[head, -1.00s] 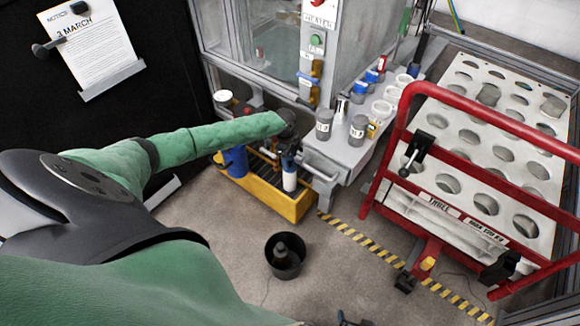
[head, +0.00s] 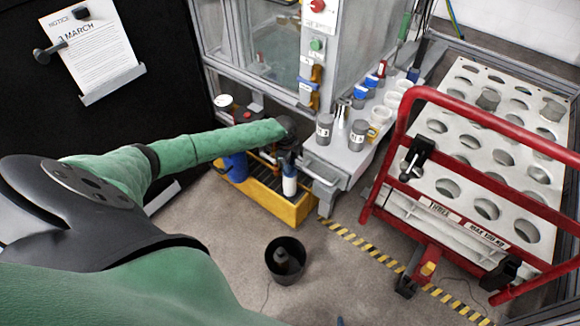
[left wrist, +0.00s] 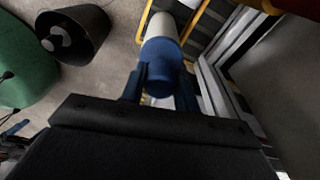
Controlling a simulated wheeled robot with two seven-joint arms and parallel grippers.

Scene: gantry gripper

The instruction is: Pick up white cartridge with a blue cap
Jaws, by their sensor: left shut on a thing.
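The white cartridge with a blue cap (head: 289,184) hangs upright over the front of a yellow tray in the head view. My left gripper (head: 287,160) is shut on its blue cap from above. In the left wrist view the blue cap (left wrist: 159,60) sits between the two fingers of my left gripper (left wrist: 159,85), and the white body (left wrist: 161,26) points away from the camera. My right gripper is not in view.
The yellow tray (head: 287,210) holds a blue container (head: 236,165). A black bin (head: 285,261) stands on the floor in front. A grey bench (head: 335,157) with several jars lies right of the gripper. A red-railed cart (head: 402,110) stands farther right.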

